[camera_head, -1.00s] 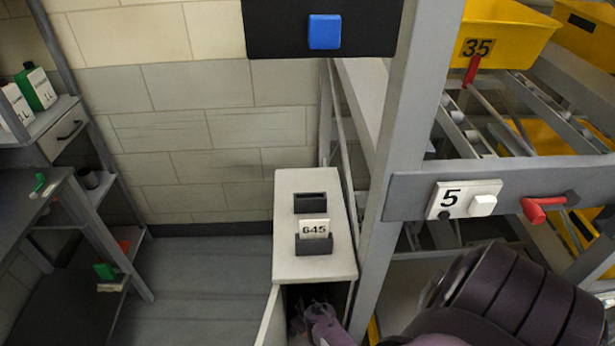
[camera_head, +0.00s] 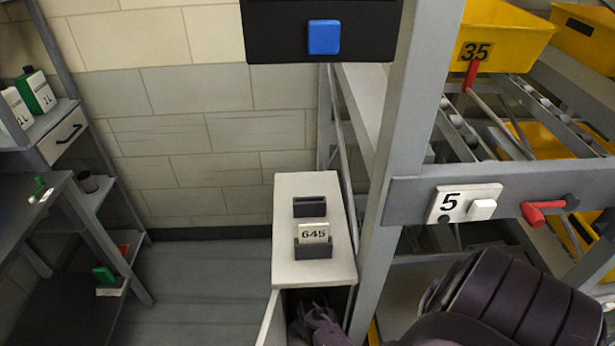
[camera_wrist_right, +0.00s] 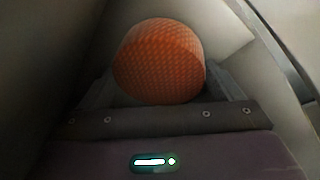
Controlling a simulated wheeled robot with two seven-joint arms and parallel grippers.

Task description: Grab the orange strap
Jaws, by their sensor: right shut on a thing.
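The orange strap (camera_wrist_right: 158,62) shows in the right wrist view as a rolled, woven-textured coil. It sits between the two fingers of my right gripper (camera_wrist_right: 158,85), which is shut on it. In the head view my right gripper (camera_head: 318,328) is inside the open front of the white cabinet (camera_head: 288,254), low in the picture. The strap is hidden there by the cabinet and my gripper. My left gripper is in neither view.
The cabinet's door (camera_head: 270,322) stands open on the left. A 645 card (camera_head: 314,233) stands in a holder on top. A grey rack post (camera_head: 392,165) rises close on the right, with a yellow bin (camera_head: 505,35) above. Shelves stand at the left.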

